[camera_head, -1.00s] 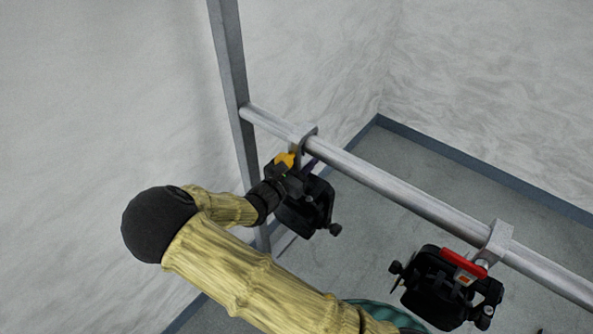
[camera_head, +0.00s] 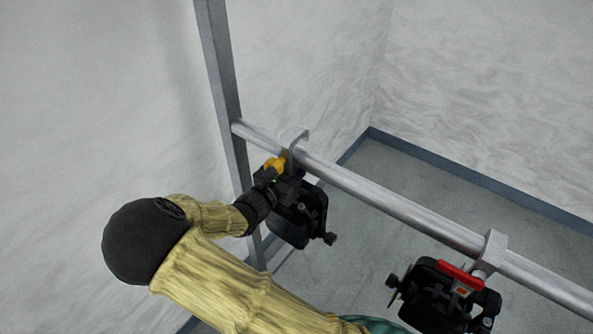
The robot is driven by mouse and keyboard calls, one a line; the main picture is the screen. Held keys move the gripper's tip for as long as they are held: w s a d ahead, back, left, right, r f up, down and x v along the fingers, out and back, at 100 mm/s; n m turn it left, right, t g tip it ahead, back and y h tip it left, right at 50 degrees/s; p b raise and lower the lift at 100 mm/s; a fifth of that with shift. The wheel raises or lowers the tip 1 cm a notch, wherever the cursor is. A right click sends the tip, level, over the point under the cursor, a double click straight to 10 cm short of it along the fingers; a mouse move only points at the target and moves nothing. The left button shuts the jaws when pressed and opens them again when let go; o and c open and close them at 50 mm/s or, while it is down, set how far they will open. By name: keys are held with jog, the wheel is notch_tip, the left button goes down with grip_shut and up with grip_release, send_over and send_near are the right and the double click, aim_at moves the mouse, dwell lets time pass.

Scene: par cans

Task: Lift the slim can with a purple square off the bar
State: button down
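The slim black can (camera_head: 313,213) is at the left part of the bar (camera_head: 390,206). Its grey hook (camera_head: 295,141) is around the bar and stands a little high on it. Only a speck of purple shows behind my gripper; the purple square is not clear. My gripper (camera_head: 284,178) is at the top of this can, below the hook, and seems shut on it. An orange-yellow piece (camera_head: 274,165) is at the gripper; I cannot tell whether it belongs to the can. My wrist and the gripper hide the can's upper left.
A second black can (camera_head: 430,295) with a red strip hangs from its own hook (camera_head: 490,250) farther right. A grey upright post (camera_head: 220,75) stands at the bar's left end. The bar between the hooks is clear. Walls stand behind.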

jog(key=b+v, duration=0.1)
jog(key=v, duration=1.6)
jog(key=shift+s+a, duration=0.2)
jog(key=shift+a, duration=0.05)
jog(key=shift+p, duration=0.3)
